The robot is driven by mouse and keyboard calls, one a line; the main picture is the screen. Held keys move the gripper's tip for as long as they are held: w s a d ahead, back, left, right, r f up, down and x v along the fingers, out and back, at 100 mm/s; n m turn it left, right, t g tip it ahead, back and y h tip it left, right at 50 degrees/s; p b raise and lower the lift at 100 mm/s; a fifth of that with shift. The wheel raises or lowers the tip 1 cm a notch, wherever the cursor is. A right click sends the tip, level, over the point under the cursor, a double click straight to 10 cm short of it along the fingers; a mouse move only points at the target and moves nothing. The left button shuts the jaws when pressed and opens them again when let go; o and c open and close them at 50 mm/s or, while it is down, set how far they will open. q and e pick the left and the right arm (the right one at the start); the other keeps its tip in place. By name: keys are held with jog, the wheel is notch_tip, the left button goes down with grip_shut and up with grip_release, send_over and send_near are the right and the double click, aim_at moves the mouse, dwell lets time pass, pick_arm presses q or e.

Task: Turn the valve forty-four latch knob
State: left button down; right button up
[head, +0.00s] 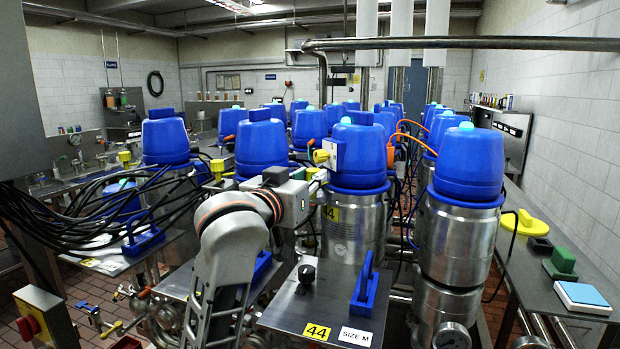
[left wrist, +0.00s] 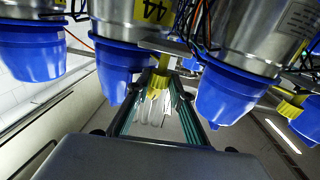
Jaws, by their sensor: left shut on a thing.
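The valve forty-four (head: 352,225) is a steel cylinder under a blue cap, with a yellow 44 label; the label also shows upside down in the left wrist view (left wrist: 155,11). My right gripper is not in view.
Several similar blue-capped valves stand around, one close on the right (head: 465,185). Black cables (head: 95,215) hang at the left. A steel plate (head: 290,312) in front carries a black knob (head: 306,273) and a blue handle (head: 365,285). A side bench (head: 530,265) runs along the right.

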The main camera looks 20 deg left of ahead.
pick_arm(q)
jog(key=shift+a+f+m+g+h, duration=0.15)
jog(key=shift+m+h, duration=0.3)
jog(key=shift+h, duration=0.35)
jog(key=shift+a+r+m+g+h, duration=0.15)
jog(key=shift+m+h, duration=0.3)
jog(key=shift+h, duration=0.35)
jog(key=shift+d+f, duration=0.1)
jog(key=shift+d, duration=0.05)
jog(key=c, duration=1.8)
grip_release()
jog(key=v, duration=0.7)
jog(key=shift+s, duration=0.25)
